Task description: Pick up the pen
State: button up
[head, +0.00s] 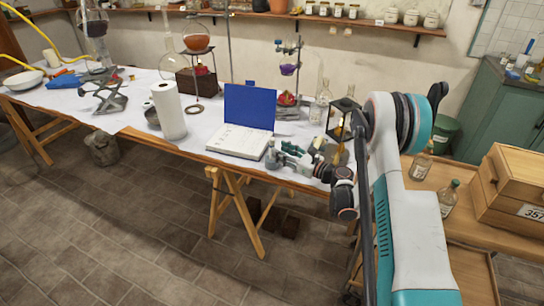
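I cannot make out the pen with certainty. A thin dark sliver (284,135) lies on the white-covered table just right of the open blue-backed book (238,140); it is too small to name. My gripper (272,154) is over the front edge of the long table (205,148), at the right corner of the book. Its fingers point left and look small, so whether they are open or shut, or hold anything, is unclear. My arm hides part of the table's right end.
A paper towel roll (168,110) stands left of the book. A glass bottle (321,101) and a dark lantern (341,117) stand close behind my gripper. Wooden boxes (512,190) and bottles are on the lower right surface. The tiled floor in front is open.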

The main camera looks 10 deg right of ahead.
jog(key=shift+f+b+x, duration=0.2)
jog(key=shift+b+x, duration=0.45)
jog(key=shift+x, duration=0.7)
jog(key=shift+f+b+x, duration=0.2)
jog(key=shift+b+x, duration=0.4)
jog(key=shift+x, duration=0.75)
jog(key=shift+c, duration=0.6)
grip_shut()
